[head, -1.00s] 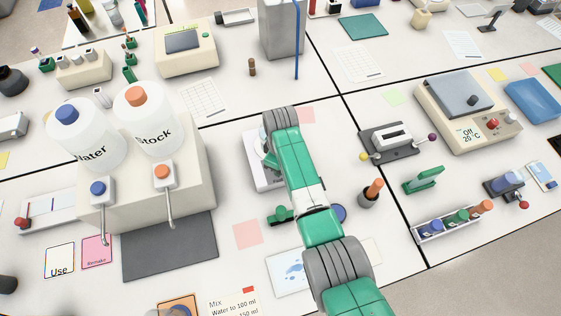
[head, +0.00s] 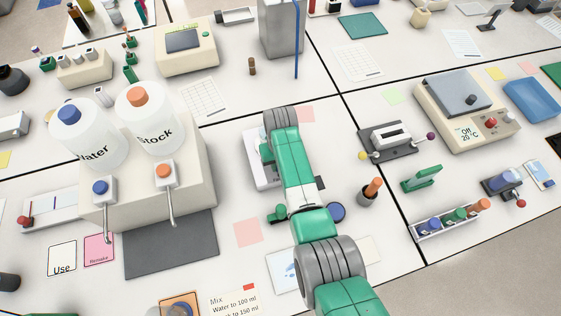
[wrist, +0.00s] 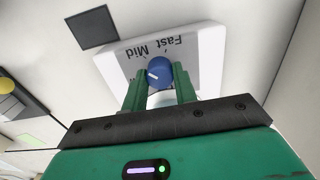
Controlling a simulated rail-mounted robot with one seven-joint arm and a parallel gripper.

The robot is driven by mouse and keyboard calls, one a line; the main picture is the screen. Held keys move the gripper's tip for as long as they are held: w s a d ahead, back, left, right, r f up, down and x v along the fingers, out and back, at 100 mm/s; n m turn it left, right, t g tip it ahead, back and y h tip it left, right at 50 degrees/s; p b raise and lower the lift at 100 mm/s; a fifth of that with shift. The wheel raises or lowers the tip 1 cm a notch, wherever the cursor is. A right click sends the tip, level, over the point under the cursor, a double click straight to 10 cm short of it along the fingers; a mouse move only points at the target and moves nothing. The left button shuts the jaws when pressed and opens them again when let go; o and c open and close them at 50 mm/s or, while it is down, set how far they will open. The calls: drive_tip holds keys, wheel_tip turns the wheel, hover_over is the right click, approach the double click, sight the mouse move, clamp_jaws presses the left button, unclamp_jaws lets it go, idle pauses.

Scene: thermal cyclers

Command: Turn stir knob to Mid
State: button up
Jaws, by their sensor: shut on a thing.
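The blue stir knob (wrist: 160,72) sits on the front of a white unit (wrist: 205,62) printed with "Fast" and "Mid", upside down in the wrist view. A short white mark on the knob points to the left in that view, away from "Fast"; I cannot tell exactly which label it lines up with. My gripper (wrist: 159,88) has its two green fingers on either side of the knob, shut on it. In the head view the white unit (head: 266,172) is partly hidden behind my arm, and the knob and fingertips are hidden.
The dispenser block (head: 200,190) with two bottles stands to the left of my arm. A dark holder with an orange-topped item (head: 370,193) and a dark clamp stand (head: 388,140) are to the right. A dark square (wrist: 92,27) lies beyond the unit.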

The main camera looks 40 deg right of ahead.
drive_tip(key=shift+r+m, duration=0.15)
drive_tip(key=shift+m, duration=0.35)
drive_tip(key=o, duration=1)
wheel_tip(320, 180, up, 8)
drive_tip(key=shift+f+p, duration=0.15)
drive_tip(key=shift+p, duration=0.4)
